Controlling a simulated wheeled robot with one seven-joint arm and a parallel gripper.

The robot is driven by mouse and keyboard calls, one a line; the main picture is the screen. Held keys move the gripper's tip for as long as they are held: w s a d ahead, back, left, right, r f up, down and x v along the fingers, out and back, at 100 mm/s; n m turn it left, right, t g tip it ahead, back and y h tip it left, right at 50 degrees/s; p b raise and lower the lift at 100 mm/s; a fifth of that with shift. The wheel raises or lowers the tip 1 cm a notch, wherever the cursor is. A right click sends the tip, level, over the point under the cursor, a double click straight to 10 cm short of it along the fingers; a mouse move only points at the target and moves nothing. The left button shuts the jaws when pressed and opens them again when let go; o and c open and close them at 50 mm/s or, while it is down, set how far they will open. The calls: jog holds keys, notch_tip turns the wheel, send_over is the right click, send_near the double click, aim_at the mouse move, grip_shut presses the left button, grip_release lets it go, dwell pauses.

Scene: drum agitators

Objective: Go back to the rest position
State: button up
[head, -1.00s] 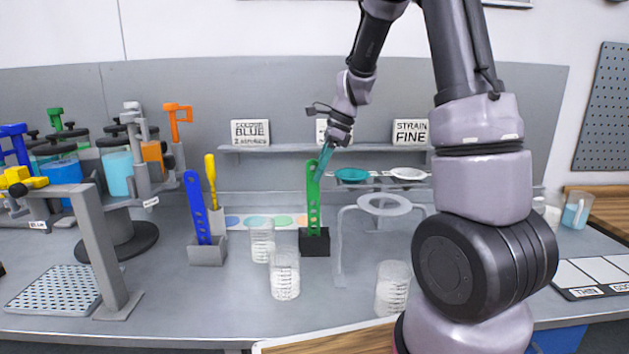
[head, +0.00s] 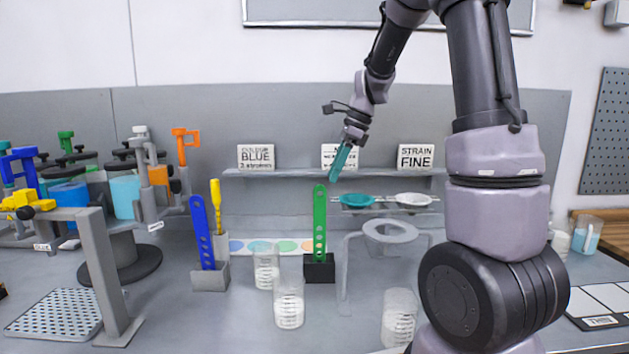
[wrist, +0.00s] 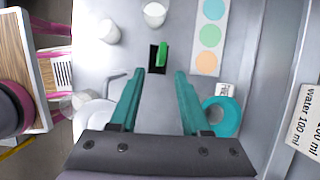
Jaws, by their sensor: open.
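My gripper (head: 342,163) is in the air above the bench, with its teal fingers pointing down, just above and to the right of the green paddle's top. In the wrist view my gripper (wrist: 153,88) is open, with nothing between its fingers. The green paddle (head: 320,222) stands upright in a black holder (head: 320,268). In the wrist view the green paddle (wrist: 163,54) lies beyond the fingertips, apart from them.
A blue paddle (head: 203,232) and a yellow tool (head: 216,205) stand in holders to the left. Clear beakers (head: 289,303) stand in front. A shelf (head: 240,173) with signs, a teal strainer (head: 358,200) and a ring stand (head: 390,232) are behind and right.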

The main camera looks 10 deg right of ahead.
jog(key=s+d+r+n+t+h, duration=0.1)
jog(key=s+r+n+t, duration=0.2)
jog(key=s+r+n, duration=0.2)
jog(key=s+r+n+t+h, duration=0.1)
jog(key=s+r+n+t, duration=0.2)
jog(key=s+n, duration=0.7)
jog(key=s+r, duration=0.2)
jog(key=s, duration=0.5)
jog(key=shift+d+n, duration=0.35)
jog(key=shift+n, duration=0.05)
jog(key=shift+r, duration=0.1)
